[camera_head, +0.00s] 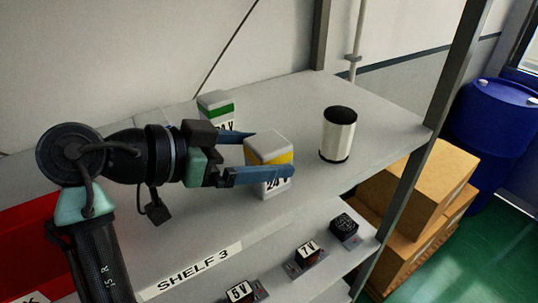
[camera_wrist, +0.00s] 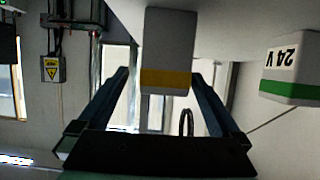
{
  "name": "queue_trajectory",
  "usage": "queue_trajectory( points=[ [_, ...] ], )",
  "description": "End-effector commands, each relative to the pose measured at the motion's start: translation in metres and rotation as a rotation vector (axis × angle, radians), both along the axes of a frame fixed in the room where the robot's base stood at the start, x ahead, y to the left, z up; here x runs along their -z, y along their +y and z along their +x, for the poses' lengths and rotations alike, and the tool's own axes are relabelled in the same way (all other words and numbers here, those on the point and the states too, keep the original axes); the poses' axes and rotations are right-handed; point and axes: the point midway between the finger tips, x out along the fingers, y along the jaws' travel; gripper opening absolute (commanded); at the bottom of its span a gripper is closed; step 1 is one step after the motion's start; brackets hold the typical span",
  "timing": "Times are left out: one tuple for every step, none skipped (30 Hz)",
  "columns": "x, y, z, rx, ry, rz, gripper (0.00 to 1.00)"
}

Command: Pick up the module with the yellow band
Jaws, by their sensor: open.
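The module with the yellow band (camera_head: 270,150) is a pale box standing upright on the shelf, marked 24 V. It also shows in the wrist view, upside down, with its yellow band (camera_wrist: 166,78) near the fingertips. My gripper (camera_head: 275,154) is open, with one blue finger on the near side of the module and the other reaching toward its far side. In the wrist view my gripper (camera_wrist: 160,80) has its fingers to the left and right of the module. I cannot tell whether either finger touches it. The near finger hides part of the module's front.
A module with a green band (camera_head: 216,108) stands behind my gripper; it also shows in the wrist view (camera_wrist: 292,70). A white cylinder with a black top (camera_head: 338,134) stands to the right.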

Motion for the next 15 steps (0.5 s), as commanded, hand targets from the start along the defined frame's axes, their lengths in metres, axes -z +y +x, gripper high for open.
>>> queue_trajectory(
  points=[
    [0.000,-0.002,0.001,0.001,0.001,-0.001,1.00],
    [0.001,-0.003,0.002,0.001,0.001,-0.002,1.00],
    [0.002,-0.006,0.004,0.001,0.002,-0.002,1.00],
    [0.003,-0.008,0.006,0.002,0.003,-0.002,1.00],
    [0.004,-0.010,0.008,0.001,0.004,-0.003,1.00],
    [0.006,-0.014,0.012,0.000,0.004,-0.002,1.00],
    [0.007,-0.017,0.014,0.001,0.005,-0.002,1.00],
    [0.009,-0.019,0.017,0.001,0.005,-0.003,1.00],
    [0.012,-0.023,0.020,0.001,0.005,-0.002,1.00],
    [0.014,-0.026,0.023,0.001,0.003,-0.002,1.00],
    [0.016,-0.030,0.025,0.001,0.003,-0.002,1.00],
    [0.019,-0.033,0.027,0.001,0.003,-0.002,1.00],
    [0.020,-0.035,0.029,0.000,0.002,-0.001,1.00],
    [0.021,-0.036,0.030,0.000,0.002,-0.001,1.00],
    [0.023,-0.037,0.031,0.000,0.001,-0.001,1.00]
  ],
)
